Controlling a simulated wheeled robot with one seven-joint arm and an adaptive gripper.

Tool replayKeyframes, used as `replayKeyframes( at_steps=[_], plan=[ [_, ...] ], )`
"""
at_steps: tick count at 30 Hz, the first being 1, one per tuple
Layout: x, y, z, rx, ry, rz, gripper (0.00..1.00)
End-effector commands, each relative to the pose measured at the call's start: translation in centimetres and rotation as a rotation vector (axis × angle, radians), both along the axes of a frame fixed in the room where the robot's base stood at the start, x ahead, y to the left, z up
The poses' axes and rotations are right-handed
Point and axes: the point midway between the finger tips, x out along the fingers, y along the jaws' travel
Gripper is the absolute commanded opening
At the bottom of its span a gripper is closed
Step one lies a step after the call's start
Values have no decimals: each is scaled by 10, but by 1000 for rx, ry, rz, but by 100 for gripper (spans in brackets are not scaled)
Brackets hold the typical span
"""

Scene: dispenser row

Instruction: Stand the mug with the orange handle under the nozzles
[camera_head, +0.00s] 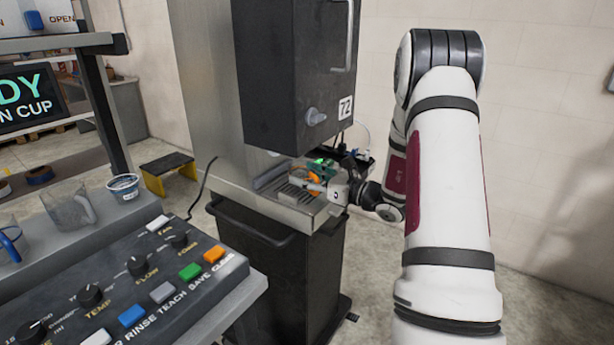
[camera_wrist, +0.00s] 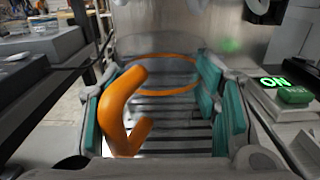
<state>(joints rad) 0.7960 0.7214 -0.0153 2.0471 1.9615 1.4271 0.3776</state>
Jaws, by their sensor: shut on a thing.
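The mug with the orange handle (camera_wrist: 116,112) is clear-walled with an orange ring and sits between the teal pads of my gripper (camera_wrist: 158,112) in the wrist view. The handle faces the wrist camera. My gripper (camera_head: 322,182) is shut on the mug and reaches in from the right, low in front of the dispenser (camera_head: 293,75). Only orange bits of the mug (camera_head: 313,178) show in the head view. The slatted drip tray (camera_head: 297,194) lies below it; I cannot tell whether the mug touches the slats. The nozzles are mostly hidden under the dispenser's dark housing.
A box with a green ON light (camera_wrist: 273,83) stands close to the right of my gripper. A control panel (camera_head: 130,280) fills the front left. A clear jug (camera_head: 70,209) and a blue-white cup (camera_head: 123,187) stand on the left counter.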

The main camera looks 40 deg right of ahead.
Motion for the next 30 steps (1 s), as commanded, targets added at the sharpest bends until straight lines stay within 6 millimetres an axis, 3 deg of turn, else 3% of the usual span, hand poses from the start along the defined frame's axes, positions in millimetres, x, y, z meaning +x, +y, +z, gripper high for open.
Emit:
replayKeyframes(
  at_steps=[27,28,30],
  plan=[
    [0,0,-12,0,0,0,15],
    [0,0,-12,0,0,0,60],
    [0,0,-11,0,0,0,76]
  ],
)
